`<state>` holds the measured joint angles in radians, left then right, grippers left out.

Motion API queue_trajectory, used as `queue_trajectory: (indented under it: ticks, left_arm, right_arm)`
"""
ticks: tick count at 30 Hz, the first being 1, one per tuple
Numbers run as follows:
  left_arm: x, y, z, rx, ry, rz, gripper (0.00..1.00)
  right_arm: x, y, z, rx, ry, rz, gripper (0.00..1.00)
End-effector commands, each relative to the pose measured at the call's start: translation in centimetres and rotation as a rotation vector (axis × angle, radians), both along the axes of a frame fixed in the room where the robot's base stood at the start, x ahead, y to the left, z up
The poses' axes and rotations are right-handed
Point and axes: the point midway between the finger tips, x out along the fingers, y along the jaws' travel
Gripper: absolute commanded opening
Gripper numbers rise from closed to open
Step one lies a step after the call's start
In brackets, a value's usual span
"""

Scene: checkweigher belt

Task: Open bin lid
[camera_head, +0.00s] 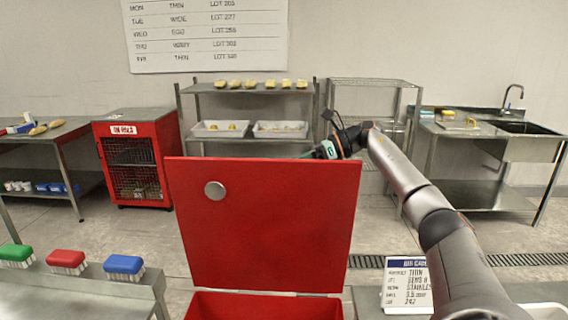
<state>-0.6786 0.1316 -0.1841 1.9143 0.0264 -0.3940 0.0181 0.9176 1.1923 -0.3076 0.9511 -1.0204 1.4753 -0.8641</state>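The red bin (262,308) is at the bottom centre, with only its top part in view. Its red lid (265,225) stands raised, close to upright, above the bin, with a round silver disc (215,190) at its upper left. My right gripper (325,150) is at the lid's top right edge, and its fingertips are partly hidden by the lid. I cannot tell whether it touches the lid or how far its fingers are apart. My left gripper is not in view.
A bench with green, red and blue brushes (124,266) is at the left. A sign card (405,284) stands at the lower right, near my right arm. A red cage cabinet (137,160), a steel rack (247,90) and a sink (515,128) are farther back.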

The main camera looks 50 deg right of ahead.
Motion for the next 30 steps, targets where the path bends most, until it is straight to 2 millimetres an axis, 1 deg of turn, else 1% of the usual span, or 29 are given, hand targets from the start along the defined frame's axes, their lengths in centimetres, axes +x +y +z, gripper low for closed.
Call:
queue_trajectory:
  ticks: [1, 5, 18, 19, 21, 26, 27, 30]
  left_arm:
    - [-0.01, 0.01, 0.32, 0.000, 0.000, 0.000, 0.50]
    - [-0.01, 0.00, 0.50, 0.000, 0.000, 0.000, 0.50]
    - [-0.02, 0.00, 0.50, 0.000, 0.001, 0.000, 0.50]
    - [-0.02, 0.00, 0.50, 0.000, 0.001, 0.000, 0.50]
    - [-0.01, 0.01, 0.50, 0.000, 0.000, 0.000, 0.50]
    - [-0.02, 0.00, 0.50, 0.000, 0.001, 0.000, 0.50]
    - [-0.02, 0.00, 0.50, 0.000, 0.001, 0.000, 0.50]
    - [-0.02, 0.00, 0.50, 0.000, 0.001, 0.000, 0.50]
  right_arm:
    - [0.18, -0.17, 0.14, 0.001, 0.000, -0.002, 0.00]
    - [0.39, -0.43, 0.00, 0.000, 0.000, -0.001, 0.00]
    - [0.44, -0.56, -0.11, -0.002, 0.001, -0.002, 0.00]
    - [0.44, -0.56, -0.11, 0.000, 0.000, -0.001, 0.20]
    - [0.44, -0.55, -0.10, 0.000, 0.000, -0.001, 0.27]
    - [0.43, -0.55, -0.09, 0.000, 0.000, -0.001, 0.45]
    - [0.43, -0.55, -0.09, 0.000, 0.000, -0.001, 0.47]
    - [0.43, -0.54, -0.08, 0.000, 0.000, -0.001, 0.47]
